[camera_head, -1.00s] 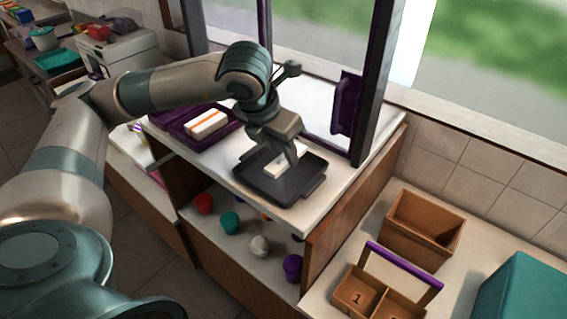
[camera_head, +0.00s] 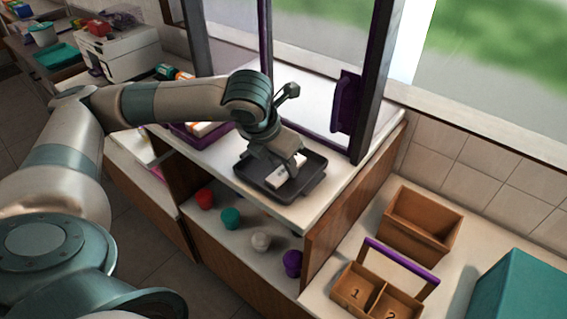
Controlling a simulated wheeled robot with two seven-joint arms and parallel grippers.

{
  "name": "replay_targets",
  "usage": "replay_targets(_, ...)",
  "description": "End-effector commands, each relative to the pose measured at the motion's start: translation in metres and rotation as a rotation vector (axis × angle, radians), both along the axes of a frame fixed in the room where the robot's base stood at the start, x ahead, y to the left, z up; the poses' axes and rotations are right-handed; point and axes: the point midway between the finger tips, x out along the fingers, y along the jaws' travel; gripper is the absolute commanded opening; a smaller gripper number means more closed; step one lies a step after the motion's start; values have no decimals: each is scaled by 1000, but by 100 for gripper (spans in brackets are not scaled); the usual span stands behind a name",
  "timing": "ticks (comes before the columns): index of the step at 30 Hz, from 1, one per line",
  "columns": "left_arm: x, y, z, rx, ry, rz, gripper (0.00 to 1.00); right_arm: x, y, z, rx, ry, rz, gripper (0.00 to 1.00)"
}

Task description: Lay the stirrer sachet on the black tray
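A small white sachet (camera_head: 287,174), which I take to be the stirrer sachet, is in the black tray (camera_head: 308,187), at or just above its floor. The black tray is on the white counter. My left gripper (camera_head: 291,168) points down over the tray, its fingers on the sachet and seemingly closed around it. The fingers hide part of the sachet, and I cannot tell whether it touches the tray floor. My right gripper is not in view.
A purple tray (camera_head: 183,137) with white and orange packs lies left of the black tray, partly behind my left arm. A window post stands behind. Red, teal, white and purple items sit on the shelf below. A wooden box (camera_head: 418,222) and numbered caddy (camera_head: 352,290) stand at right.

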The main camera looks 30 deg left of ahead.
Motion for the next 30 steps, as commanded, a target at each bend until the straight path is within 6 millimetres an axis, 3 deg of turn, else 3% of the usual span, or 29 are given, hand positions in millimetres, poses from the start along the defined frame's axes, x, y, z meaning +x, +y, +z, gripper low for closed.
replay_targets(2, 0, 0, 0, 0, 0, 0, 44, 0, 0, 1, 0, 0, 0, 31)
replay_targets(18, -1, 0, 6, 0, -1, 0, 44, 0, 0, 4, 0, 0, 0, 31)
replay_targets(23, -8, 1, 23, 0, -4, -1, 44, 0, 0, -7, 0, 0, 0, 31)
replay_targets(30, -25, 2, 64, -1, -6, -1, 44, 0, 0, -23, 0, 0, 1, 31)
